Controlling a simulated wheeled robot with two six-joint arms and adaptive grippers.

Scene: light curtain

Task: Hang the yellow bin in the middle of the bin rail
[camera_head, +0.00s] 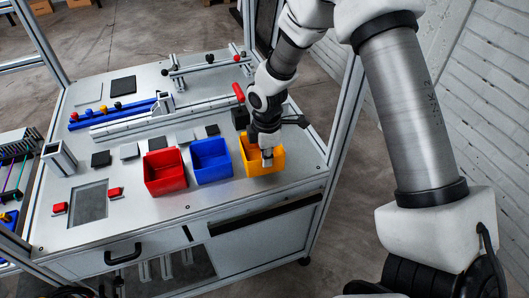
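The yellow bin (262,166) stands on the worktop at the right end of a row of bins, right of the blue bin (211,160) and the red bin (165,171). My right gripper (267,158) points down at the yellow bin, with its tips over the bin's opening near the back wall. The wrist covers part of the bin, so I cannot tell whether the fingers grip a wall. A long metal rail (140,122) lies behind the bins; I cannot tell for sure that it is the bin rail. My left gripper is out of view.
A raised bar with knobs (205,65) stands at the back of the worktop. Blue rails (112,112) with coloured knobs lie at the left. Red buttons (115,193) flank a grey panel (87,204) at the front left. Aluminium posts rise at the worktop's corners.

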